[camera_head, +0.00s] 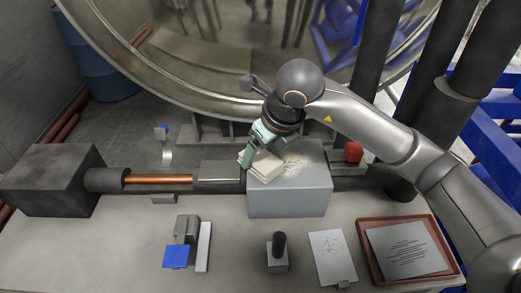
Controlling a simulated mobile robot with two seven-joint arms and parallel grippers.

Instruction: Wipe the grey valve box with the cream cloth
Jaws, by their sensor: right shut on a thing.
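The grey valve box (290,200) stands on the bench near the middle of the head view. A pale speckled patch (297,163) marks its top face. The cream cloth (264,167), a folded pad, is at the left part of the box's top. My right gripper (255,153) is shut on the cloth, and its arm reaches in from the right. The cloth appears to rest on the top face, but the exact contact is hard to tell. My left gripper is not in view.
A copper pipe (158,179) runs from a dark block (52,180) towards the box. A red knob (353,151) is at the box's right. A framed plate (371,270), a speckled sheet (331,255), a black-handled block (278,262) and a blue-ended item (176,257) lie in front.

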